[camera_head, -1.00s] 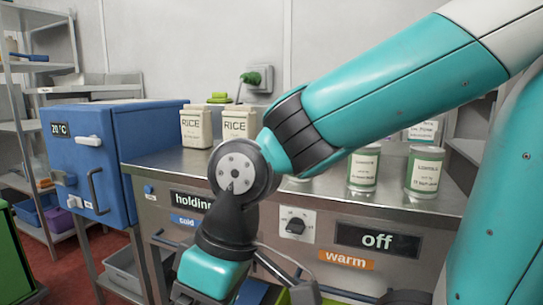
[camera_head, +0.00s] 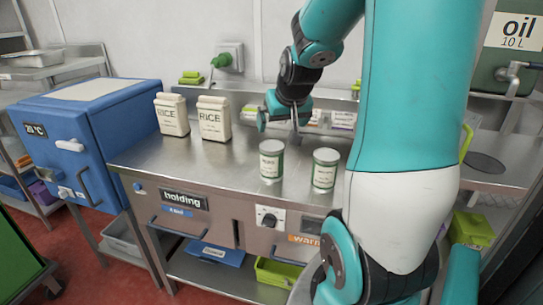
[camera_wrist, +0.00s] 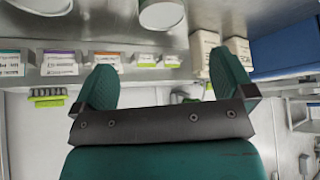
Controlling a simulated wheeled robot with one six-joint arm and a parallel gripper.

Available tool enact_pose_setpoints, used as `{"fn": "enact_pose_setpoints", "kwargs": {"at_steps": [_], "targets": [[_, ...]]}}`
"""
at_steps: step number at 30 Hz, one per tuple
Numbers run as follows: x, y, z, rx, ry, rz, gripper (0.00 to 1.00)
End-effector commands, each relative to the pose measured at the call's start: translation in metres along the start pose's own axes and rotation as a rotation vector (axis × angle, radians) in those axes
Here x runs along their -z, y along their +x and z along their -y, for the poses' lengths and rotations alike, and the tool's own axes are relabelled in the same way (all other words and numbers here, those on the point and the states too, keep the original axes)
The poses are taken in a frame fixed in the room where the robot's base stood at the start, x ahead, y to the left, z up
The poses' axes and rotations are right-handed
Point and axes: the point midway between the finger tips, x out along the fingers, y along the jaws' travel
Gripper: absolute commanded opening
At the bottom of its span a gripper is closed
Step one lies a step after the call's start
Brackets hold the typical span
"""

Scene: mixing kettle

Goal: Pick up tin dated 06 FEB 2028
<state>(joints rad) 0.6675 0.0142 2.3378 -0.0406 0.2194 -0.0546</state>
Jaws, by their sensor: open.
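Two cream tins with green bands stand upright on the steel counter in the head view: a left tin (camera_head: 271,160) and a right tin (camera_head: 325,170). The dates on their labels are too small to read. My gripper (camera_head: 279,126) is open and empty, behind the left tin and near the back of the counter. In the wrist view my gripper (camera_wrist: 164,82) shows its two fingers spread wide with nothing between them. The round ends of two tins, one (camera_wrist: 162,14) and another (camera_wrist: 42,5), are at the top edge, apart from the fingers.
Two rice packs (camera_head: 213,118) stand left of the tins. Small labelled boxes (camera_head: 343,120) line the back of the counter near my gripper. A blue cabinet (camera_head: 95,130) is at left, an oil container (camera_head: 510,60) at right. My arm hides the counter's right part.

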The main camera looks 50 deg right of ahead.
Motion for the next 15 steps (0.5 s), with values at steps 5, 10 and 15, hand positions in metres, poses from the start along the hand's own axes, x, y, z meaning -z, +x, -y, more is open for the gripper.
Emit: {"fn": "enact_pose_setpoints", "kwargs": {"at_steps": [5,10,15], "targets": [[-0.002,0.044,0.001,0.002,-0.002,0.007,1.00],[-0.001,0.075,0.002,0.003,-0.002,0.004,1.00],[-0.001,0.091,0.002,0.003,-0.003,0.002,1.00]]}}
